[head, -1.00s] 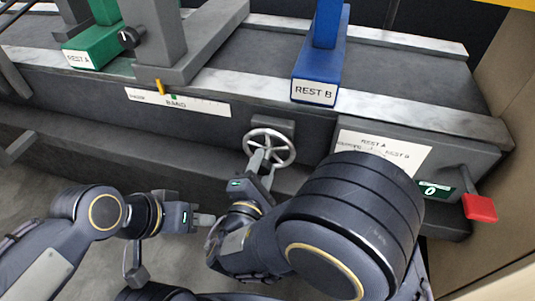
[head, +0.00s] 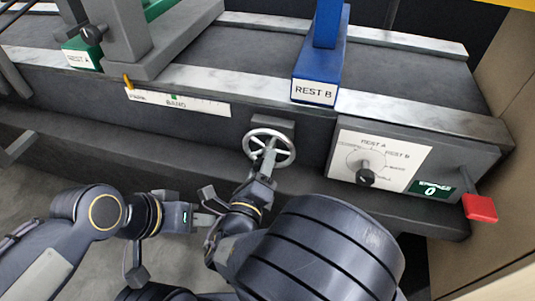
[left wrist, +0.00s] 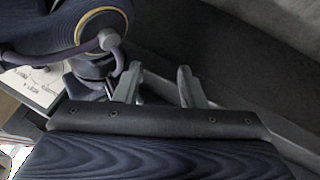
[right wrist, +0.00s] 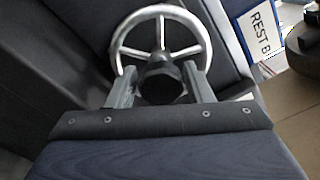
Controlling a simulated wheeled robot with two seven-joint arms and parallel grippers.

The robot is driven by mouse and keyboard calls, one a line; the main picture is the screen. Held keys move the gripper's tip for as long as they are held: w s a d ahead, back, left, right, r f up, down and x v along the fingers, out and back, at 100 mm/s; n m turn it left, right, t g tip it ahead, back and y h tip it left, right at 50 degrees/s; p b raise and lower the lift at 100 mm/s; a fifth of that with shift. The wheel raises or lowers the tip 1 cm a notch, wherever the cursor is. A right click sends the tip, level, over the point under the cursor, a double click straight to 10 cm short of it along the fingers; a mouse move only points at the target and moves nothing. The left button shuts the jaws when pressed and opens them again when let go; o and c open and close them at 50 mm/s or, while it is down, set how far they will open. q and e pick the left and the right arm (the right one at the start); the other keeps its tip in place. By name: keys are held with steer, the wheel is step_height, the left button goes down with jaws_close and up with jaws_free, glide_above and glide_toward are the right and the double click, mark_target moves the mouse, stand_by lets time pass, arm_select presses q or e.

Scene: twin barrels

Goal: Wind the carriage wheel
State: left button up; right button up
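The spoked silver carriage wheel (head: 285,138) is on the front of the machine bed; it also shows in the right wrist view (right wrist: 122,40). My right gripper (head: 267,165) is at the wheel. In the right wrist view its fingers lie on both sides of a dark knob (right wrist: 162,84) in front of the wheel and seem to touch it. The grey carriage (head: 125,35) stands at the upper left, its orange pointer (head: 128,82) at the left end of the scale strip (head: 180,104). My left gripper (left wrist: 160,88) is open and empty, low and left of the wheel.
Blue REST B (head: 317,90) stands on the bed; green REST A (head: 82,54) is at the far left beside the carriage. The panel (head: 345,150) has a dial and a counter reading 0. A red-ended lever (head: 481,206) juts out right. My right arm covers the lower middle.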

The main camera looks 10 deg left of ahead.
steer(key=shift+o, duration=1)
